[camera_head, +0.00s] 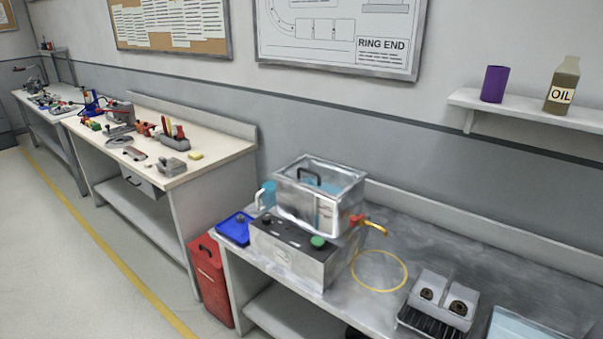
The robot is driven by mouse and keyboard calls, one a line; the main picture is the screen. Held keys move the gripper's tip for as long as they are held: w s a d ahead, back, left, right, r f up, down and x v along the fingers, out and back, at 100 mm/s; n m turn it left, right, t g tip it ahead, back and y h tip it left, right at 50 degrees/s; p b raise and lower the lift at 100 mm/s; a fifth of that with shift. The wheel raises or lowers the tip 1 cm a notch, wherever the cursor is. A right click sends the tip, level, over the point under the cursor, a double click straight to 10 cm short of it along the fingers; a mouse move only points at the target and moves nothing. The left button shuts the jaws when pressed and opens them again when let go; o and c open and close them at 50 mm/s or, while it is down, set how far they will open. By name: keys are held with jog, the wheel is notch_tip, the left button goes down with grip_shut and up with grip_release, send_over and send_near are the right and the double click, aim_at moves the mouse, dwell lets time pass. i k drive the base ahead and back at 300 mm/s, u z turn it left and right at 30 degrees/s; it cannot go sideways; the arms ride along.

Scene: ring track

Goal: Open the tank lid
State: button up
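The tank (293,208) is a silvery metal box on the steel bench at right of centre. Its top has a metal rim around what looks like a clear lid (335,176), with a black arched handle (308,177) towards the left. The lid appears to lie flat on the tank; whether any gap is open along its edge is too small to tell. Bluish contents show through the top. My gripper is not in view.
A yellow tap (374,226) sticks out at the tank's right, near a yellow ring (378,270). A blue tray (234,230) and blue jug (266,195) are at its left. A red bin (209,280) stands beside the bench. Floor at lower left is clear.

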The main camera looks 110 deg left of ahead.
aim_at(278, 175)
jog(key=u, duration=3.4)
jog(key=i, duration=1.45)
jog(key=u, duration=1.1)
jog(key=i, duration=0.45)
jog(key=u, duration=0.5)
